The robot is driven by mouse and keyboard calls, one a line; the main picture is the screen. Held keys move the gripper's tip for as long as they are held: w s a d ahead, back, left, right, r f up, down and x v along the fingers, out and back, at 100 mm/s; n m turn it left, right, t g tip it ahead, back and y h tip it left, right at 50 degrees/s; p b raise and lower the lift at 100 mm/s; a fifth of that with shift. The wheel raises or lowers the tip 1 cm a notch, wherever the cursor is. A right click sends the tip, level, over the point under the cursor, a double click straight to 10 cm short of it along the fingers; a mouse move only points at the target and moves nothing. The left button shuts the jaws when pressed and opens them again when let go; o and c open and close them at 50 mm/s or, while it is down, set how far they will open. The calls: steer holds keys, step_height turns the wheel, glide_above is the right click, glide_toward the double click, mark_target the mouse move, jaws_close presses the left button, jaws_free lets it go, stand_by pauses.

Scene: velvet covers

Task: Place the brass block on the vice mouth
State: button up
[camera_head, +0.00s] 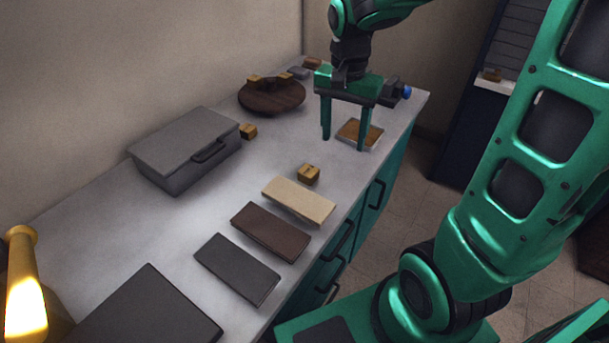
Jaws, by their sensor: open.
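My gripper (344,142) is open and points down over the far part of the counter, with nothing seen between its fingers. Small brass-coloured blocks show in several places: one (308,174) on the open counter behind the cream slab, and one (248,131) beside the grey case. I cannot tell which is the task's brass block. A dark grey device with a blue knob (392,92), perhaps the vice, stands behind my gripper to the right, partly hidden by it. Its mouth cannot be made out.
A square tray with a brown inset (377,145) lies by my right finger. A round brown board (272,98) bears small brass-coloured pieces. A grey case (184,147), cream (298,200), brown (270,231) and dark (237,268) slabs lie nearer. Counter between case and slabs is clear.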

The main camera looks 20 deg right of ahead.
steer(key=m, duration=0.1)
glide_above(309, 170)
steer(key=f, duration=0.7)
steer(key=shift+w+a+f, duration=0.1)
steer(key=shift+a+f, duration=0.05)
steer(key=shift+a, duration=0.05)
steer(key=shift+d+f, duration=0.2)
steer(key=shift+f, duration=2.5)
jaws_close()
steer(key=shift+r, duration=0.1)
